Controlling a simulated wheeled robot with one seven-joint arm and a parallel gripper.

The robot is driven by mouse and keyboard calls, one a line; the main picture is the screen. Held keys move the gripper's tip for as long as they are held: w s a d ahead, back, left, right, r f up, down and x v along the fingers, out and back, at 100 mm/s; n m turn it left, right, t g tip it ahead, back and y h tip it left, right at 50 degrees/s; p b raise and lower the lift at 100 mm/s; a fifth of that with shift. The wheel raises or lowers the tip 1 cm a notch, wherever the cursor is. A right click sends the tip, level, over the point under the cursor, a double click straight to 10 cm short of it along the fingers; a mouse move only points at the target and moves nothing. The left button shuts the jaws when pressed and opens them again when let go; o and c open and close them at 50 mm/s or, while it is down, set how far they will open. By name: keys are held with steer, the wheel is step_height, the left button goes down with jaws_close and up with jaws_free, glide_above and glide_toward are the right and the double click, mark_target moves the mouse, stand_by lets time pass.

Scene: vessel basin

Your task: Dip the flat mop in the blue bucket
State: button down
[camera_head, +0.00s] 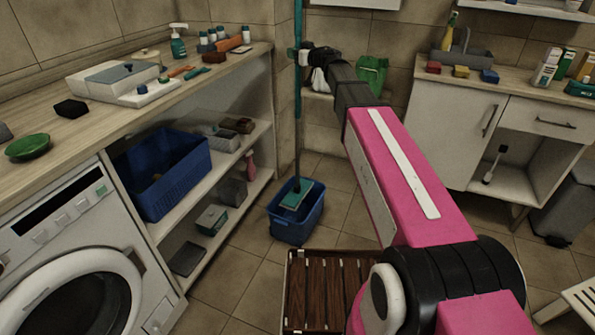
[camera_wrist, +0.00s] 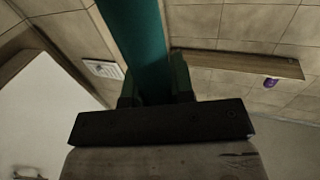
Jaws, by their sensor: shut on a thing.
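The flat mop (camera_head: 297,125) has a long teal handle that stands nearly upright. Its teal head (camera_head: 297,194) is at the mouth of the blue bucket (camera_head: 290,230) on the tiled floor; I cannot tell if it touches the bottom. My gripper (camera_head: 302,55) is shut on the upper part of the handle, above the bucket. In the wrist view the teal handle (camera_wrist: 142,45) runs between the two fingers of my gripper (camera_wrist: 157,85). The bucket is outside the wrist view.
The shelf unit (camera_head: 215,165) with a blue basket (camera_head: 165,175) stands to the left, beside the washing machine (camera_head: 85,270). A cabinet (camera_head: 440,130) is at the right. Some floor behind the bucket is clear.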

steer(key=shift+r, duration=1.45)
steer(key=shift+d, duration=0.1)
stand_by(1.2)
